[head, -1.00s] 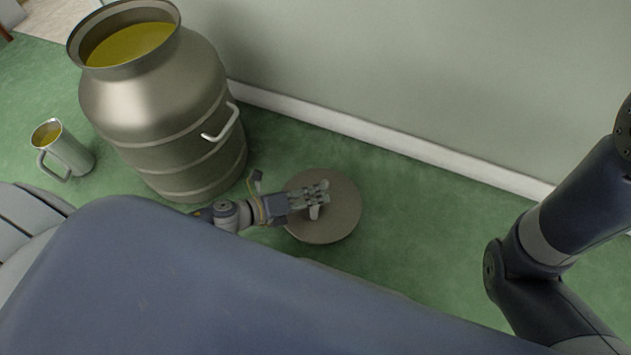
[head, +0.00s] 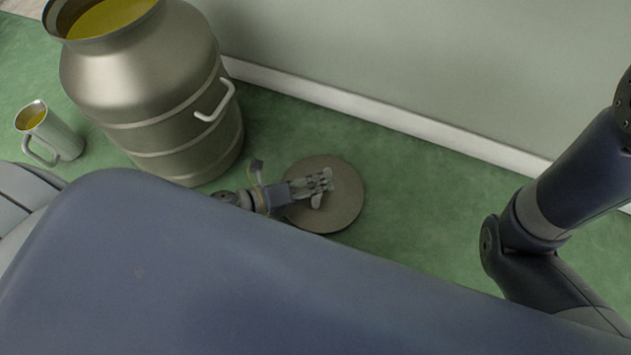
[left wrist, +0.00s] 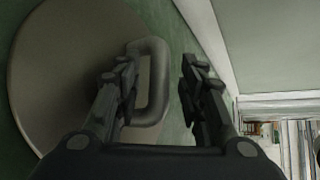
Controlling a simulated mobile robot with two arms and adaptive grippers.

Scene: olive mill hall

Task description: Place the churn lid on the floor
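The churn lid (head: 338,207) is a round grey-brown disc that appears to lie flat on the green floor, right of the churn (head: 140,60). Its underside is hidden. My left gripper (head: 325,180) is over the lid in the head view. In the left wrist view the lid (left wrist: 60,70) fills the left side, with its looped handle (left wrist: 158,75) standing up. There the left gripper (left wrist: 158,88) is open, with its two fingers spread apart. The handle's outer bar shows in the gap between them, with space beside it. My right gripper is out of view.
The open churn holds yellow-green oil and has a side handle. A metal jug (head: 52,135) with oil stands to its left. A wall with a white skirting board (head: 400,122) runs behind the lid. Green floor (head: 425,210) is clear to the right of the lid.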

